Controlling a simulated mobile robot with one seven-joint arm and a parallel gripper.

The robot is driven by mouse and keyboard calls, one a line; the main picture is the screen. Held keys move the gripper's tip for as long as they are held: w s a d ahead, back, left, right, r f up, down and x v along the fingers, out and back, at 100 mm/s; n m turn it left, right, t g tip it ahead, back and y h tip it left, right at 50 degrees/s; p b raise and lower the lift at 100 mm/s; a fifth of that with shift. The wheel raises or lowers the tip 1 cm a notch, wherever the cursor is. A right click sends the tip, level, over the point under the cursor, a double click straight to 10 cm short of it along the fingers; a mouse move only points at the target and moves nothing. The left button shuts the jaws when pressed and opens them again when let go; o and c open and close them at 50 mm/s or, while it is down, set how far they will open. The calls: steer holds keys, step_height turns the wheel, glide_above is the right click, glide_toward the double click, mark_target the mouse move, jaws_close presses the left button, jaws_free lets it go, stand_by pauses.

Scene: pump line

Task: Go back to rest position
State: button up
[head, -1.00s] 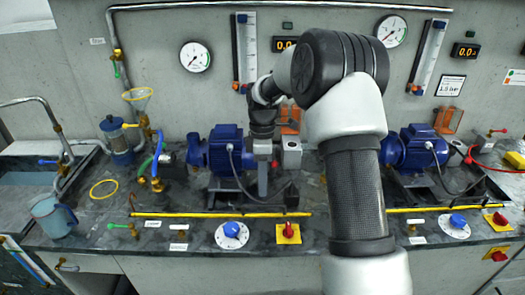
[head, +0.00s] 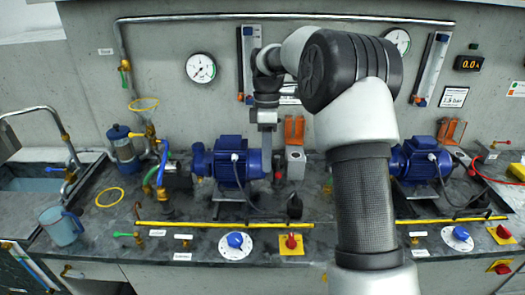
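My gripper (head: 267,155) is above the left pump motor's right end. It points down, and its narrow fingers hang beside the blue left pump motor (head: 228,160). From this view I cannot tell whether the fingers are open or shut, and nothing shows clearly between them. My white and black arm comes from the lower right and covers the middle of the bench and part of the back wall.
The right pump motor (head: 420,160) stands beyond my arm. A blue jug (head: 61,226), a yellow ring (head: 109,197) and a filter bowl (head: 126,152) are at the left. Blue (head: 235,240) and red (head: 291,241) knobs line the front edge. The sink (head: 45,180) is far left.

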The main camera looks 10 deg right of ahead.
steer(key=s+r+m+t+h+p, duration=0.1)
steer(key=s+r+m+t+p, duration=0.2)
steer(key=s+r, duration=0.5)
steer(key=s+r+m+t+p, duration=0.1)
steer(key=s+r+m+p, duration=0.3)
steer(key=r, duration=0.6)
steer(key=s+r+m+t+p, duration=0.1)
steer(key=s+m, duration=0.3)
steer(key=s, duration=0.4)
steer(key=s+r+m+t+p, duration=0.2)
steer(key=s+m+p, duration=0.1)
steer(key=s, duration=0.5)
steer(key=shift+s+r+m+t+y, duration=0.25)
steer(key=shift+r+m+t+y, duration=0.1)
steer(key=shift+m, duration=0.35)
